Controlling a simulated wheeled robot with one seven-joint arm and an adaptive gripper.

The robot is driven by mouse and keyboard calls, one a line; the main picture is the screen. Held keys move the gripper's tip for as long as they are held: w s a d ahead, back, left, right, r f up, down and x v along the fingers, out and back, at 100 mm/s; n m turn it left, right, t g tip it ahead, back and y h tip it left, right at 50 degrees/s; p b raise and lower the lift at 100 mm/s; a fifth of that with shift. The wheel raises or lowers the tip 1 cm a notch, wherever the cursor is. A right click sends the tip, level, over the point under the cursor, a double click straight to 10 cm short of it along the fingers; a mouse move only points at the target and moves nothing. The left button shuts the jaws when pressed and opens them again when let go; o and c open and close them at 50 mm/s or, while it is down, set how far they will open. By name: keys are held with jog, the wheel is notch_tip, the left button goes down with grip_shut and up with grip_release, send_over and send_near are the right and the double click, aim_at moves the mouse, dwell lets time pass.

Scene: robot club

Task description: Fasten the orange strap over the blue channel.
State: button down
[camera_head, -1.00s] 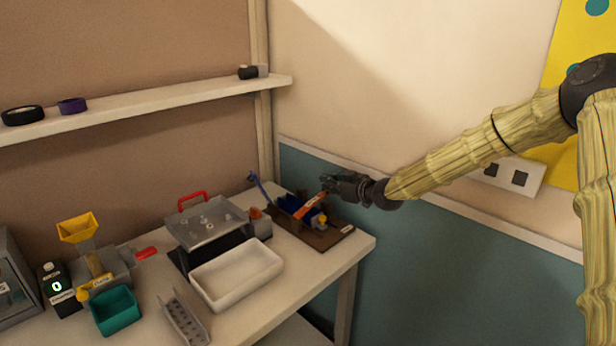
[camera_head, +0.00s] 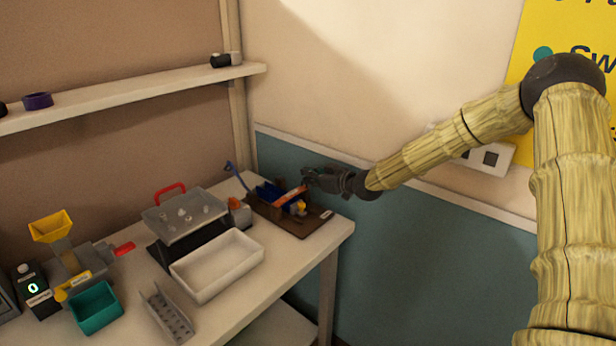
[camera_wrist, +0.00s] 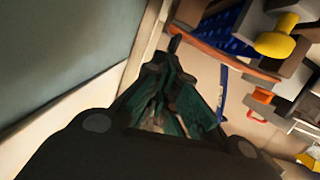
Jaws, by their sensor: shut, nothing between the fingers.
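The blue channel (camera_head: 268,192) sits on a dark brown board (camera_head: 312,226) at the table's far right corner. It also shows at the top of the wrist view (camera_wrist: 230,22). The orange strap (camera_head: 290,196) slants across the near side of the channel in the head view. In the wrist view the strap (camera_wrist: 222,55) runs as a long band along the channel's edge. I cannot tell whether its end is fastened. My gripper (camera_head: 308,180) is shut and empty, just above and right of the strap. Its green fingers (camera_wrist: 172,48) point towards the strap's left end.
A yellow knob (camera_wrist: 277,40) stands beside the channel, and a blue lever (camera_head: 236,174) rises behind it. The wall (camera_head: 400,240) is close behind my gripper.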

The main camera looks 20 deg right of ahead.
jog(key=s+d+r, duration=0.4)
jog(key=s+r, duration=0.2)
jog(key=s, duration=0.2)
jog(key=shift+s+d+r+p, duration=0.2)
jog(key=shift+s+p, duration=0.15)
dwell(0.6)
jog(key=shift+f, duration=0.1)
